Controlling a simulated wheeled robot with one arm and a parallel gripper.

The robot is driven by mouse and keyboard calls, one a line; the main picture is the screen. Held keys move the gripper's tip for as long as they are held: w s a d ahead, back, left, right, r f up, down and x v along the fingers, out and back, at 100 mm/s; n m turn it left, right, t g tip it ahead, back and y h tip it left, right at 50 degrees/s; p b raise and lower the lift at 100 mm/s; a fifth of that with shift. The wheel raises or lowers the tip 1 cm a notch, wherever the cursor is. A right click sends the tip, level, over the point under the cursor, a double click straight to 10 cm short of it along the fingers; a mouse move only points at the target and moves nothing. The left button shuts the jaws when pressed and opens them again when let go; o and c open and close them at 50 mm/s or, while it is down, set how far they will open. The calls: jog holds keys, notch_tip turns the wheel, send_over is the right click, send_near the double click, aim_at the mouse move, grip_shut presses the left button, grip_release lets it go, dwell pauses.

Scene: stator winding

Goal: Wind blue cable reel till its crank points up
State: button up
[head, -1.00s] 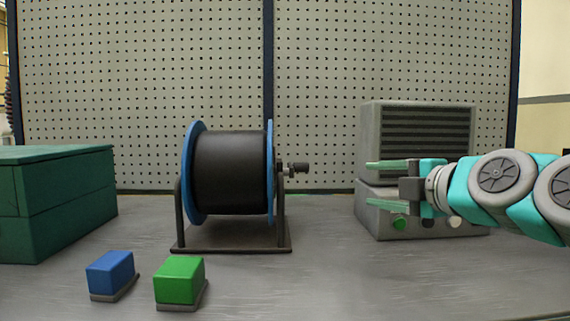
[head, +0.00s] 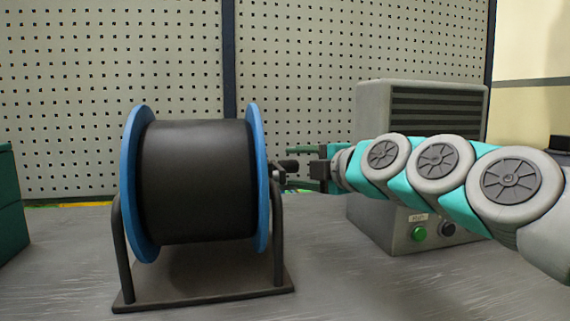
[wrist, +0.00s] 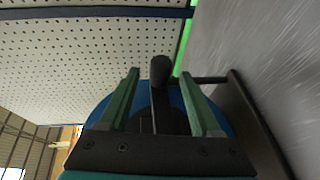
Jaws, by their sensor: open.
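The blue cable reel has blue flanges (head: 139,185) and a black wound drum (head: 195,180), and sits on a dark stand. Its dark crank (head: 290,165) sticks out on the right side, beside the right flange. The crank's knob shows in the wrist view (wrist: 160,68) between the two green fingers. My gripper (head: 298,168) is open at the crank, with its fingers either side of the knob. I cannot tell whether they touch it. In the wrist view my gripper (wrist: 164,85) hides part of the reel and crank, so the crank's direction is unclear.
A grey machine (head: 420,225) with a vent and buttons stands at the right, behind my arm. A green box (head: 12,205) is at the left edge. A pegboard wall (head: 60,100) closes off the back. The bench (head: 330,285) is clear front right of the reel.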

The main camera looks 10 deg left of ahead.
aim_at(292, 167)
jog(key=shift+x, duration=1.75)
jog(key=shift+c, duration=0.3)
grip_shut()
